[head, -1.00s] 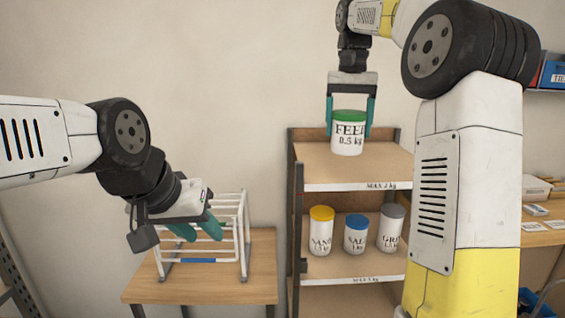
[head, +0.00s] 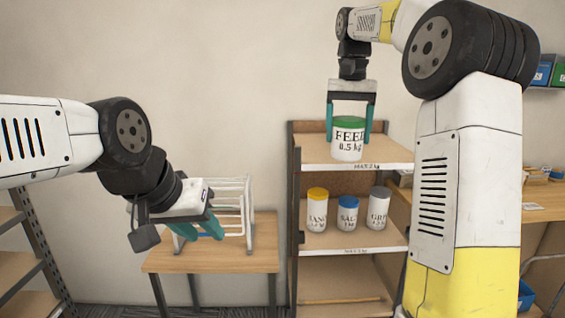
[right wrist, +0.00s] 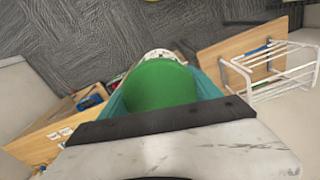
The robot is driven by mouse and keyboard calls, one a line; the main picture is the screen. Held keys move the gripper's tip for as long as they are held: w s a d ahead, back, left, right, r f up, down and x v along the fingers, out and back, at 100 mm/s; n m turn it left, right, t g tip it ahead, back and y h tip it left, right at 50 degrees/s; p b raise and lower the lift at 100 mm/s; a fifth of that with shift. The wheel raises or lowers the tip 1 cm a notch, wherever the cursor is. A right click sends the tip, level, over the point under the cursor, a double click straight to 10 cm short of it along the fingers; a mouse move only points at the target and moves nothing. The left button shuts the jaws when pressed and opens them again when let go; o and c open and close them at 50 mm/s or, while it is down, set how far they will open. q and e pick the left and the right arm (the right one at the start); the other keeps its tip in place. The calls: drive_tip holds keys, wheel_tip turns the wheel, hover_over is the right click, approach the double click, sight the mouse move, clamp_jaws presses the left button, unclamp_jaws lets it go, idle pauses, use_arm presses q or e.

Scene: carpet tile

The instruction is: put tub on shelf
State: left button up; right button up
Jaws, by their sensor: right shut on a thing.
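The tub, white with a green lid and the label "FEED 0.5 kg" (head: 347,147), is held upright between the teal fingers of my right gripper (head: 350,122). In the right wrist view its green lid (right wrist: 160,85) fills the space between the fingers. The shelf unit (head: 312,148) stands behind and below the tub; its top board carries a "MAX 2 kg" strip. The tub appears in front of the top board; I cannot tell whether it touches it. My left gripper (head: 208,228) is beside the white rack, with nothing seen in it; its finger gap is unclear.
The middle board holds a yellow-lidded tub (head: 317,212), a blue-lidded tub (head: 348,215) and a grey-lidded tub (head: 379,211). A white wire rack (head: 248,212) stands on a wooden table (head: 255,256) at left. Another shelf (head: 22,255) stands far left.

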wheel_tip(320, 180, down, 29)
drive_tip(key=n, duration=0.1)
drive_tip(key=s+f, duration=0.5)
drive_tip(key=f, duration=0.5)
drive_tip(key=shift+s+a+n, duration=0.25)
drive_tip(key=shift+s+n, duration=0.05)
drive_tip(key=shift+n, duration=0.1)
